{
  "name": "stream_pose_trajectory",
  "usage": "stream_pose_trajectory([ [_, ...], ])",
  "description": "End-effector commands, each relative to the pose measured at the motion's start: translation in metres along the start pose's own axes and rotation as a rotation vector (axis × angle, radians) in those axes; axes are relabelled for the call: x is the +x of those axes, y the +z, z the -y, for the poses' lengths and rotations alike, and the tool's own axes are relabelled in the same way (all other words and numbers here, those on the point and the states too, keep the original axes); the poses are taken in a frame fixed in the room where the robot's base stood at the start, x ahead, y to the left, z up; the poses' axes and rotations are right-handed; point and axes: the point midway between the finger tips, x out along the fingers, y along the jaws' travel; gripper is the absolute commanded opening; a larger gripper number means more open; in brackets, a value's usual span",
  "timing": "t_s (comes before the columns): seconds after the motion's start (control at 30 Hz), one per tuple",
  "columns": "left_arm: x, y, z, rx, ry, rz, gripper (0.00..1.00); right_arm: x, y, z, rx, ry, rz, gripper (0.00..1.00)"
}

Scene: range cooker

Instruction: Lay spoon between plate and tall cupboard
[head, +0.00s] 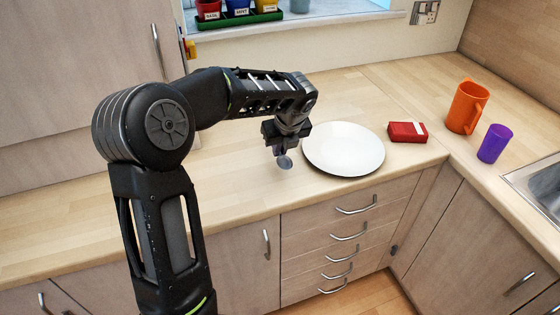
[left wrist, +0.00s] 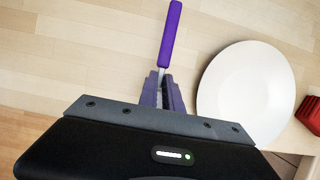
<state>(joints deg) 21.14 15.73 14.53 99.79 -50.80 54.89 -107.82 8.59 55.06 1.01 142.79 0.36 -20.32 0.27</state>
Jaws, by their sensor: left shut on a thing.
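The white plate (head: 345,148) lies on the wooden counter; it also shows right of my gripper in the left wrist view (left wrist: 245,92). The tall cupboard (head: 75,75) stands at the left of the head view. My left gripper (head: 284,150) is over the counter just left of the plate, shut on the spoon. The spoon's grey bowl (head: 285,162) shows below the fingers. Its purple handle (left wrist: 171,35) points away from my gripper in the left wrist view. I cannot tell whether the spoon touches the counter. My right gripper is not in view.
A red box (head: 407,132), an orange jug (head: 467,107) and a purple cup (head: 494,144) stand right of the plate. A sink (head: 540,190) is at the far right. The counter (head: 235,165) between the cupboard and gripper looks clear, partly hidden by my arm.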

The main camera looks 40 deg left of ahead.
Motion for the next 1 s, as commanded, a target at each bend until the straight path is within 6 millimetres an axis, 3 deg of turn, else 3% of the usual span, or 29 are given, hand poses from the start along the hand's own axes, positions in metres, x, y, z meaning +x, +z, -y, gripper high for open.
stream_pose_trajectory([
  [0.17, 0.002, -0.001, 0.0, 0.0, 0.001, -0.001, 0.0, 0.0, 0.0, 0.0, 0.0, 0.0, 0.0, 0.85],
  [0.5, 0.044, -0.019, -0.001, 0.001, 0.002, -0.001, 0.0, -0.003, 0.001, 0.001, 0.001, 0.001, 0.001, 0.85],
  [0.9, 0.049, -0.021, 0.0, 0.0, 0.0, 0.0, 0.0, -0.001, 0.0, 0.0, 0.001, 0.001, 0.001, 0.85],
  [0.93, 0.049, -0.021, 0.0, 0.0, 0.0, 0.0, 0.1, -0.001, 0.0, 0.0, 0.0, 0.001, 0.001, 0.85],
  [1.0, 0.048, -0.021, 0.0, 0.0, 0.0, 0.0, 0.16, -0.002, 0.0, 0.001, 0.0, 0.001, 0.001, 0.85],
])
